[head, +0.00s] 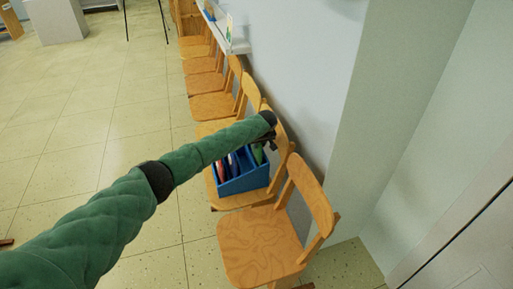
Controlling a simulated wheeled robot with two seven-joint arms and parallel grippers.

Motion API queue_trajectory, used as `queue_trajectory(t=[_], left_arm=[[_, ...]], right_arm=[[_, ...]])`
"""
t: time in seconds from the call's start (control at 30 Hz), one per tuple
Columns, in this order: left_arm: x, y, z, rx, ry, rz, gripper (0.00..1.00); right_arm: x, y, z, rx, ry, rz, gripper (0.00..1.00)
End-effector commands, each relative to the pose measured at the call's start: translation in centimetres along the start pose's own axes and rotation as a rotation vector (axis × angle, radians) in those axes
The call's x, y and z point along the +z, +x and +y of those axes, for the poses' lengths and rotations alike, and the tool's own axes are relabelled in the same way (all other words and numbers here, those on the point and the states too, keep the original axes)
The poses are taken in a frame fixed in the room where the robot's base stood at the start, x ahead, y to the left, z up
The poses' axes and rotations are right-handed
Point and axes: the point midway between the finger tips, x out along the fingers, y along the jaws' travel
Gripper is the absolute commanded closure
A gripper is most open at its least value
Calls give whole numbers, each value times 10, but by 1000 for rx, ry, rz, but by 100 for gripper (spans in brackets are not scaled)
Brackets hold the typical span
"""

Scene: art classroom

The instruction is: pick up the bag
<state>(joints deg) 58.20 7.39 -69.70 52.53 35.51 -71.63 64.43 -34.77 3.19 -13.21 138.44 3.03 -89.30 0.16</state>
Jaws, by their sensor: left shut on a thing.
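The bag looks like a blue open-topped holder (243,183) with red, white, dark blue and green things in it. It is upright at the seat of a wooden chair (228,200) in the row by the wall; whether it touches the seat I cannot tell. My left arm reaches in from the lower left, and my left gripper (264,147) is at the bag's upper right side. It is shut on the bag, but its fingers are small and partly hidden by the arm. My right gripper is not in view.
An empty wooden chair (260,245) stands in front, close to the bag. More wooden chairs (212,104) run back along the white wall (300,60). A pale wall corner (385,130) is at the right. The tiled floor (110,120) at the left is mostly clear.

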Motion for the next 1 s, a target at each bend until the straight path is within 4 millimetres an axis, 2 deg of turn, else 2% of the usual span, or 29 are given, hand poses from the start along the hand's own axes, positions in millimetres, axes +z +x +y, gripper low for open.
queue_trajectory(t=[0.23,0.7,1.0], left_arm=[[-3,-6,0,1,0,0,100],[-32,-76,0,1,0,1,100],[-38,-93,0,0,0,1,100]], right_arm=[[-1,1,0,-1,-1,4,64],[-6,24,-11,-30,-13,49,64],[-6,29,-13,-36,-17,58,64]])
